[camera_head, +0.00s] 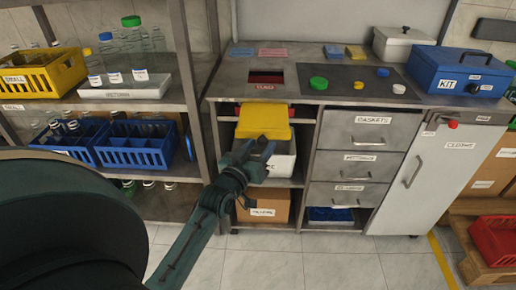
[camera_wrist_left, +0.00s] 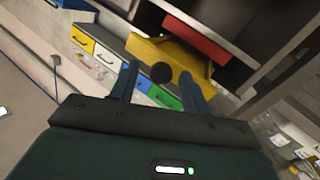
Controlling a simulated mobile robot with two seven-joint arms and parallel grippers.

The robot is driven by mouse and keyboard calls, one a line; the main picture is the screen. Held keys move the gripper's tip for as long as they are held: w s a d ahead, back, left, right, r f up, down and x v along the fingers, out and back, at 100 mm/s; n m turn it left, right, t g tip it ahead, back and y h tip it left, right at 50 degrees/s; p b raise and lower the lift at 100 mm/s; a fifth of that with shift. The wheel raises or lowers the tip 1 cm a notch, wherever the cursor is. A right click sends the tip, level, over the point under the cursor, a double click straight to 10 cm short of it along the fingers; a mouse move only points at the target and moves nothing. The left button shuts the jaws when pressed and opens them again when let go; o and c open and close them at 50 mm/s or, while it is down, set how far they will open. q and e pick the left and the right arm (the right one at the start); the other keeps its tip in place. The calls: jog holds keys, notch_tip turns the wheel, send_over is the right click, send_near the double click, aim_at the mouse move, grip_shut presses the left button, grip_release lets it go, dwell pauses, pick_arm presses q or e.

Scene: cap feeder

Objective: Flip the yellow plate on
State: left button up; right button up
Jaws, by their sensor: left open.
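The yellow plate (camera_head: 263,120) sits tilted in the shelf opening of the bench, under the worktop. It also shows in the left wrist view (camera_wrist_left: 178,54), with a dark round knob (camera_wrist_left: 161,73) at its near edge. My left gripper (camera_head: 257,148) is in front of the plate's lower edge. In the left wrist view the fingers of my left gripper (camera_wrist_left: 158,76) are spread, one on each side of the knob. I cannot tell whether they touch it. My right gripper is not in view.
A white labelled bin (camera_head: 281,165) sits below the plate, above a cardboard box (camera_head: 265,207). Grey drawers (camera_head: 351,165) stand to the right. The worktop holds a green cap (camera_head: 318,83), smaller caps and a blue KIT box (camera_head: 461,73). A bottle rack stands left.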

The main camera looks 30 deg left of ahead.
pick_arm(q)
jog(key=shift+s, duration=0.1)
jog(key=s+d, duration=0.1)
jog(key=s, duration=1.2)
jog(key=shift+d, duration=0.3)
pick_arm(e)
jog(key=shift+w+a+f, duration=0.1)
pick_arm(q)
jog(key=shift+w, duration=0.1)
